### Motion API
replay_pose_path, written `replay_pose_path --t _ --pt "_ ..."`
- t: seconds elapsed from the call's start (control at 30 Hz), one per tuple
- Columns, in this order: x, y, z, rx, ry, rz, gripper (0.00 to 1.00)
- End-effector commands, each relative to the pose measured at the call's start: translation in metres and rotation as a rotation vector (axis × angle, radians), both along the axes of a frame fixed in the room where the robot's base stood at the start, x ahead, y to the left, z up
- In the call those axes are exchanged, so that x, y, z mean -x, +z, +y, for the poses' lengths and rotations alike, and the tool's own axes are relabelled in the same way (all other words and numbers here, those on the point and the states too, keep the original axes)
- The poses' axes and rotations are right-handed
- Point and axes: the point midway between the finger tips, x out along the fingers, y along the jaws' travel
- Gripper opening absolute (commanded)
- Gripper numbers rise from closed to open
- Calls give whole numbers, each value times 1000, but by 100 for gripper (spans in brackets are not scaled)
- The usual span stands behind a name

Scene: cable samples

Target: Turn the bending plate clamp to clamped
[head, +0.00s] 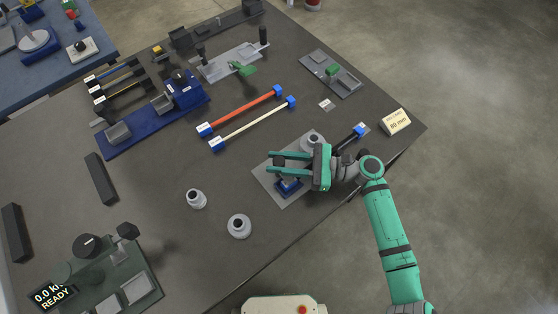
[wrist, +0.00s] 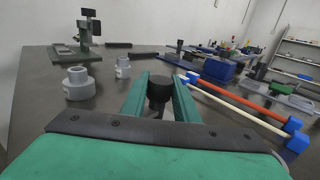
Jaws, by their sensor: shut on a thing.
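The bending plate (head: 266,179) is a grey plate near the table's right front edge, partly hidden under my gripper. A blue block (head: 289,187) sits on it, beneath the fingers. My gripper (head: 273,163) reaches over the plate from the right, fingers pointing left. In the wrist view a black round knob (wrist: 159,88) on a dark stem, apparently the clamp's handle, stands between the fingers of my gripper (wrist: 161,82), which are shut on it. A grey round piece (head: 313,137) stands at the plate's back edge. The clamp's lower part is hidden.
Two grey stepped cylinders (head: 196,199) (head: 239,226) stand left of the plate. A red rod (head: 241,110) and a cream rod (head: 253,124) with blue ends lie behind it. A black rod (head: 348,139) and a label block (head: 396,121) are to the right.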

Motion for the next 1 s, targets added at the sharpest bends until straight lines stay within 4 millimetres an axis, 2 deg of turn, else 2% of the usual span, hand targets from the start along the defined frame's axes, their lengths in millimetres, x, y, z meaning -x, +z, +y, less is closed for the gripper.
replay_pose_path --t 0.07,0.1,0.13,0.17,0.53,1.0 --pt "0 -1 -1 3 -3 0 5" --pt "0 -1 -1 3 -3 0 37" --pt "0 -1 -1 2 -3 0 44" --pt "0 -1 -1 2 -3 0 46" --pt "1 0 -6 1 -1 0 46" --pt "10 -1 -69 2 -3 1 46"
